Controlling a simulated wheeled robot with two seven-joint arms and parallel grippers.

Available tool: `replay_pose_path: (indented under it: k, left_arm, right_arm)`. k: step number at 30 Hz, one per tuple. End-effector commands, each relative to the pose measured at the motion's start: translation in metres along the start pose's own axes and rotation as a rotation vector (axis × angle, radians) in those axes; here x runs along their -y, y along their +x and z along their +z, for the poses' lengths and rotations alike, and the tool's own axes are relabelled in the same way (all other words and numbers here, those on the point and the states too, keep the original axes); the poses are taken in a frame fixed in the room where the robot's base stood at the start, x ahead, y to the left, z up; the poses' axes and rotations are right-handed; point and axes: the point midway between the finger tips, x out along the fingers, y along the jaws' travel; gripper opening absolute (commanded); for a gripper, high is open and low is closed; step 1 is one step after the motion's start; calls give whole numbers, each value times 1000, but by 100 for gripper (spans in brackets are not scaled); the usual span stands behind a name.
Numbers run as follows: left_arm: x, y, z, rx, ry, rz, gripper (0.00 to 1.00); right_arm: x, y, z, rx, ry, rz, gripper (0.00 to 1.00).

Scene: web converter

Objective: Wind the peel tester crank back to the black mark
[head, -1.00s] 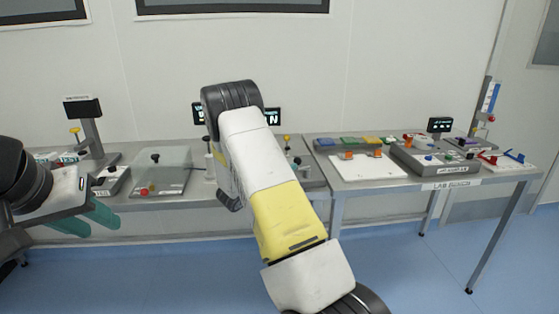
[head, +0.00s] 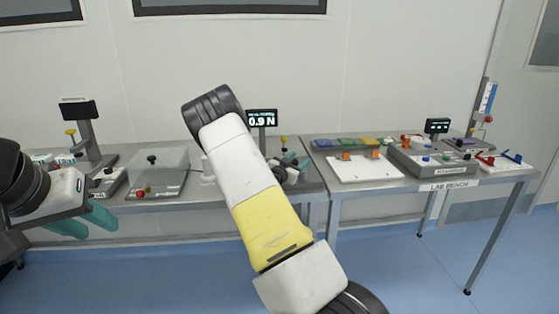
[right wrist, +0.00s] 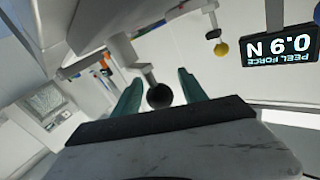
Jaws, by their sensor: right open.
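The peel tester's display (head: 261,118) reads 0.9 N in the head view. It appears upside down in the right wrist view (right wrist: 280,47), labelled PEEL FORCE. A black ball knob (right wrist: 159,96) on a thin stem, seemingly the crank handle, shows between the teal fingers of my right gripper (right wrist: 160,92), which is open around it; contact cannot be told. In the head view my right gripper (head: 293,166) is at the tester, partly behind my forearm. The black mark cannot be made out. My left gripper (head: 84,218) is open and empty before the left bench.
A clear-covered box (head: 158,173) stands left on the bench. The lab bench (head: 450,186) at right holds a white board (head: 365,168) and a grey console (head: 432,163). Blue floor lies open in front.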

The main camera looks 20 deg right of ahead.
Motion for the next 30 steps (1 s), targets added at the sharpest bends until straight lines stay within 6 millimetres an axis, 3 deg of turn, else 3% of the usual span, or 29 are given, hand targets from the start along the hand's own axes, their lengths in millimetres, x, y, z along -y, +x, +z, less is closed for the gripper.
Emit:
replay_pose_path:
  k: [9,15,17,30]
  left_arm:
    - [0,0,0,0,0,0,36]
    - [0,0,0,0,0,0,36]
    - [0,0,0,0,0,0,36]
    - [0,0,0,0,0,0,36]
  right_arm:
    - [0,4,0,-1,0,0,48]
    - [0,3,0,-1,0,0,9]
    - [0,3,0,-1,0,0,0]
    - [1,6,-1,-25,0,109,0]
